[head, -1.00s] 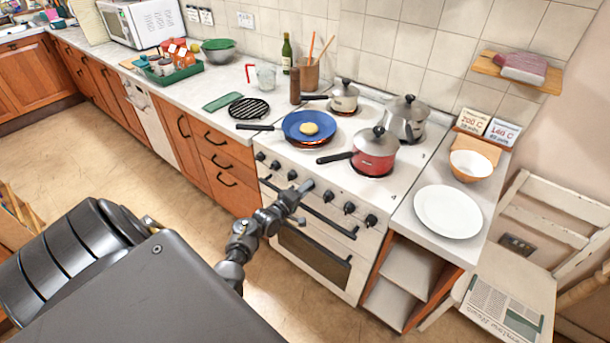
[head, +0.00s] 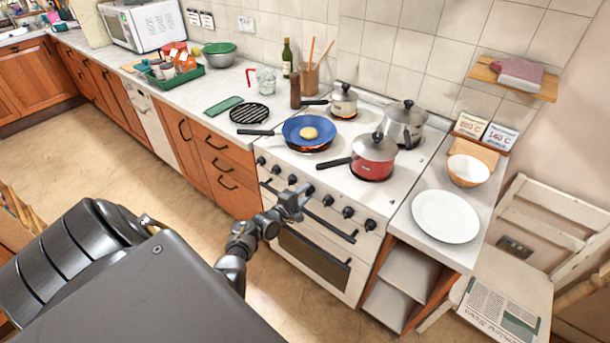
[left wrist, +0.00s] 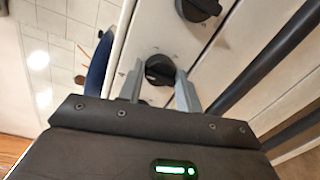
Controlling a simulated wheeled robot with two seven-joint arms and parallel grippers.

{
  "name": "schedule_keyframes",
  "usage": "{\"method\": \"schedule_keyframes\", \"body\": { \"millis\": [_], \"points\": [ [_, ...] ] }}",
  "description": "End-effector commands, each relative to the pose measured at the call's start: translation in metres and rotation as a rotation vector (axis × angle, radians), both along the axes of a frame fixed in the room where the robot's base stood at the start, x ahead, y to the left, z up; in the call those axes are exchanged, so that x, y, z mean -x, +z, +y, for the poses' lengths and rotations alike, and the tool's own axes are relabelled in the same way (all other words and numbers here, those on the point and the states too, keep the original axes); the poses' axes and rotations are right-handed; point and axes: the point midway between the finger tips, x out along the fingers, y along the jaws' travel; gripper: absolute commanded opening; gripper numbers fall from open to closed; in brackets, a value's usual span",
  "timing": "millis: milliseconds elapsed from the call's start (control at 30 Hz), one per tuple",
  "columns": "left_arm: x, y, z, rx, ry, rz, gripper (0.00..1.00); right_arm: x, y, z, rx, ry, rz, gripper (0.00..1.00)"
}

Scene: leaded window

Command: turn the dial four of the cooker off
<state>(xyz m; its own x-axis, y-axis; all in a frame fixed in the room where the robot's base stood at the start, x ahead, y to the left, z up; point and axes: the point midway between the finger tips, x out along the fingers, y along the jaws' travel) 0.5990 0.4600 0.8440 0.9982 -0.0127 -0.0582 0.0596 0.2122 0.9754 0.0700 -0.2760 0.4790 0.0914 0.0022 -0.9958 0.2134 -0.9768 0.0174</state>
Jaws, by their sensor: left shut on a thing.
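The cooker (head: 325,240) is white, with a row of black dials along its front. My left gripper (head: 303,195) is at the front panel, on a dial near the middle of the row, which it mostly hides in the head view. In the left wrist view this dark dial (left wrist: 159,69) sits between the two fingertips of my left gripper (left wrist: 160,88), which is shut on it. By its place in the row it looks like dial four. Its exact pointer setting is hard to read. My right gripper is not in view.
The frying pan's handle points left. Oven door handles (head: 330,222) run below the dials. A neighbouring dial (left wrist: 198,8) is close by.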

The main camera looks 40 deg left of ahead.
Motion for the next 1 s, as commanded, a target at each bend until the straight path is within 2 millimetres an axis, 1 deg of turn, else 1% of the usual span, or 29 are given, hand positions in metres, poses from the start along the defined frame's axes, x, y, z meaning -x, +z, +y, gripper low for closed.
{"method": "schedule_keyframes", "body": {
  "millis": [267,300,433,667,767,867,1000],
  "points": [
    [-0.001,0.002,0.001,-0.001,0.003,-0.004,0.12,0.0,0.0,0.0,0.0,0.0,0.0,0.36],
    [-0.001,0.002,0.002,-0.001,0.003,-0.004,0.37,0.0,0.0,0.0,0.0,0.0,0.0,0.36],
    [-0.001,0.002,0.001,-0.001,0.002,-0.004,0.54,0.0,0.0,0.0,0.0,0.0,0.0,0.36],
    [0.0,0.001,0.0,-0.001,0.0,-0.002,0.55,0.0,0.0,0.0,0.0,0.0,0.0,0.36],
    [0.003,0.001,0.0,-0.001,0.0,-0.002,0.55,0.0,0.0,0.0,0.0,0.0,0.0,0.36],
    [0.014,0.001,0.0,-0.002,0.0,-0.002,0.55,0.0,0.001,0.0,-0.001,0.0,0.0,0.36],
    [0.041,0.001,0.001,-0.003,0.002,0.0,0.55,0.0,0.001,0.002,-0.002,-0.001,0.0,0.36]
  ]
}}
